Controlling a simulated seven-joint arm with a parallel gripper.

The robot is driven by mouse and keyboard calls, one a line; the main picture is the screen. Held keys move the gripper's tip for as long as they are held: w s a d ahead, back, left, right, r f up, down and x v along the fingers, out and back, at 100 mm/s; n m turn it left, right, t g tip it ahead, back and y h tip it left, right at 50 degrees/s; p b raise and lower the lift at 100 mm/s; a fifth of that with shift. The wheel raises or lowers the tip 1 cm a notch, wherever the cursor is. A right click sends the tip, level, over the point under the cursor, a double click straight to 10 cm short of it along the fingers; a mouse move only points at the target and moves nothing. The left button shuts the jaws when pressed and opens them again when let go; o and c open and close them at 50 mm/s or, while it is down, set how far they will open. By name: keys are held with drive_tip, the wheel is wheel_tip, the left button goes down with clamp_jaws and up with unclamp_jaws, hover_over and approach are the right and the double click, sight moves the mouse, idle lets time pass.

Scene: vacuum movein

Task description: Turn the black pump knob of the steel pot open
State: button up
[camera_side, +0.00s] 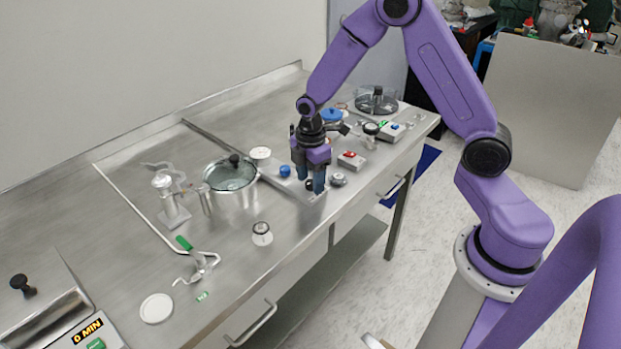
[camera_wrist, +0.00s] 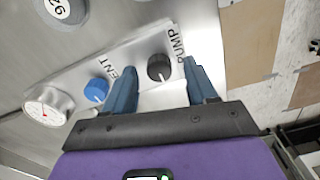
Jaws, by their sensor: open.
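The black pump knob (camera_wrist: 159,68) sits on a metal plate labelled PUMP, with a pale pointer line on its face, in the wrist view. My gripper (camera_wrist: 158,72) is open, with one blue finger on each side of the knob and a visible gap to each. In the side view my gripper (camera_side: 314,188) points down at the plate's front end, and the knob (camera_side: 309,185) shows small and dark between the fingers. The steel pot (camera_side: 232,185) with its glass lid stands to the left of the gripper. Whether the fingers touch the plate cannot be told.
A blue knob (camera_wrist: 96,90), its label partly covered by a finger, and a white dial gauge (camera_wrist: 48,106) share the plate's line. A red-topped box (camera_side: 351,159) and a small metal knob (camera_side: 337,179) stand right of my gripper. The bench's front edge is close.

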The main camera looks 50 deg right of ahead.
drive_tip(key=shift+f, duration=0.25)
drive_tip(key=c, duration=1.1)
drive_tip(key=shift+o, duration=0.2)
